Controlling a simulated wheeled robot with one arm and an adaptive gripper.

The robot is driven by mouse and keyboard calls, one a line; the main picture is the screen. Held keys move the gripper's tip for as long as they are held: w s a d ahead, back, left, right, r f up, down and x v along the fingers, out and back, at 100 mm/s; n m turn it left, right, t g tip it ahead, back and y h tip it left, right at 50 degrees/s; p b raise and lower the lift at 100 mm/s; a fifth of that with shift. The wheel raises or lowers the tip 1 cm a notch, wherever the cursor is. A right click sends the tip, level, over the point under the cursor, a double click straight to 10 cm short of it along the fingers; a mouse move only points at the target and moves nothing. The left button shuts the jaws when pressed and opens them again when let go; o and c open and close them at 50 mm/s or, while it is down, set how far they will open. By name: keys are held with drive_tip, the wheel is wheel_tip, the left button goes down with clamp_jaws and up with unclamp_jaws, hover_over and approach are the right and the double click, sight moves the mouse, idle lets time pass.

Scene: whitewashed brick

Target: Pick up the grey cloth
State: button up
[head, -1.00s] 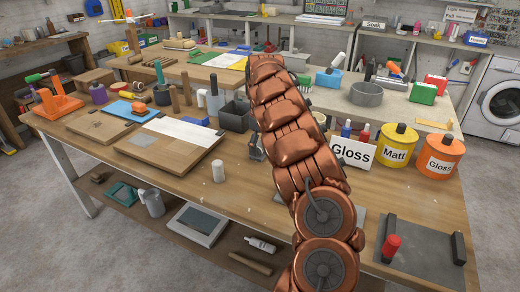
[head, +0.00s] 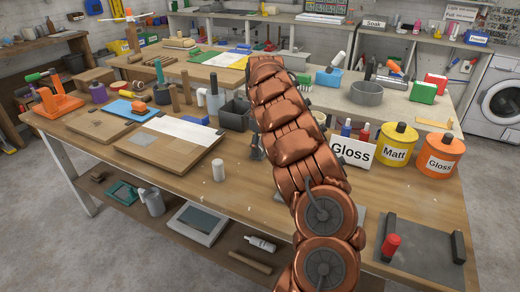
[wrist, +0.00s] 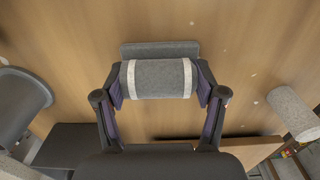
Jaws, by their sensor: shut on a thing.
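The grey cloth (wrist: 160,78) is a rolled grey bundle with a pale band near each end, seen in the wrist view. My gripper (wrist: 160,82) is shut on it, with one finger pad pressed against each end of the roll. A flat darker grey strip (wrist: 160,48) shows just beyond the roll; I cannot tell if it is part of the cloth. In the head view my copper arm hides the cloth and most of the gripper. I cannot tell whether the roll touches the wooden bench top (head: 190,190).
A dark grey bin (head: 236,112) stands left of my arm. A white cylinder (head: 218,170) stands on the bench's front part. A Gloss sign (head: 352,152), a yellow Matt tin (head: 398,146) and an orange Gloss tin (head: 440,154) stand to the right. The front middle of the bench is mostly clear.

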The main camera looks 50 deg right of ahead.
wheel_tip(320, 180, up, 10)
drive_tip(key=shift+b, duration=0.35)
idle(0.4)
